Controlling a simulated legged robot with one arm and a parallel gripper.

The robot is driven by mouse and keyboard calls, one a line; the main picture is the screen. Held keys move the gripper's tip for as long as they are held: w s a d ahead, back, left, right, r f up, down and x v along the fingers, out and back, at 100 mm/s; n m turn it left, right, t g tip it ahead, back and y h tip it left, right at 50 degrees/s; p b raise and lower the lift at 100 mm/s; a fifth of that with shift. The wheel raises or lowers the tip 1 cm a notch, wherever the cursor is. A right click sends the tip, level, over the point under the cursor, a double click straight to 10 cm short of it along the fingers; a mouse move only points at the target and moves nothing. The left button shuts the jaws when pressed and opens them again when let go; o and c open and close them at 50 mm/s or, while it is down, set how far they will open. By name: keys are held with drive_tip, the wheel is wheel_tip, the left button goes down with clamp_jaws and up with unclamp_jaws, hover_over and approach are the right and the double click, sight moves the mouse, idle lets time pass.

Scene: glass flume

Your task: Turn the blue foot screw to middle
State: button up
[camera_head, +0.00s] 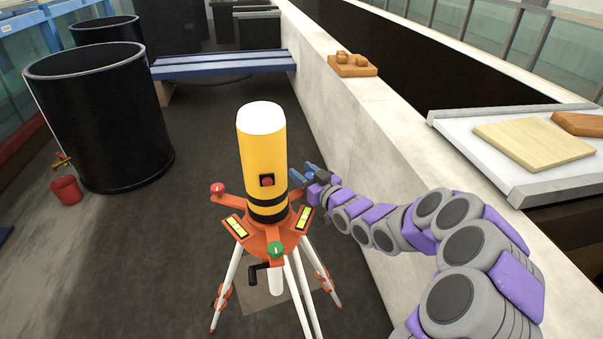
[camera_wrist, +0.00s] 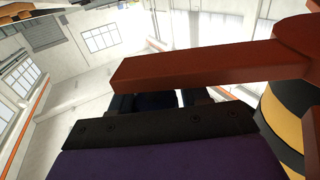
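A yellow instrument (camera_head: 262,150) with a white top and black bands stands upright on an orange three-armed base (camera_head: 262,236). The base carries a red foot screw (camera_head: 217,188) at left and a green one (camera_head: 276,249) in front. The blue foot screw (camera_head: 310,176) is at the right rear, mostly hidden by my gripper (camera_head: 302,171). My gripper reaches in from the right, its fingertips apart around or beside this screw. In the wrist view an orange arm of the base (camera_wrist: 210,62) crosses just above my gripper (camera_wrist: 158,103). Contact is not clear.
White tripod legs (camera_head: 301,300) spread below the base. A pale wall (camera_head: 345,125) runs close on the right, with a tray (camera_head: 480,160) and wooden board (camera_head: 535,144) on top. A black tub (camera_head: 105,120) and red bucket (camera_head: 67,190) stand at left. Floor between is clear.

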drive_tip(key=shift+w+d+r, duration=0.1)
drive_tip(key=shift+d, duration=0.95)
drive_tip(key=c, duration=0.3)
drive_tip(key=shift+r, duration=0.1)
drive_tip(key=c, duration=0.3)
drive_tip(key=shift+a+r+p, duration=0.2)
drive_tip(key=shift+a+p, duration=0.15)
drive_tip(key=shift+a, duration=0.05)
drive_tip(key=shift+c, duration=0.2)
drive_tip(key=shift+r+n+g+y+p, duration=0.1)
drive_tip(key=shift+n+g+y+p, duration=0.35)
drive_tip(key=shift+p, duration=0.25)
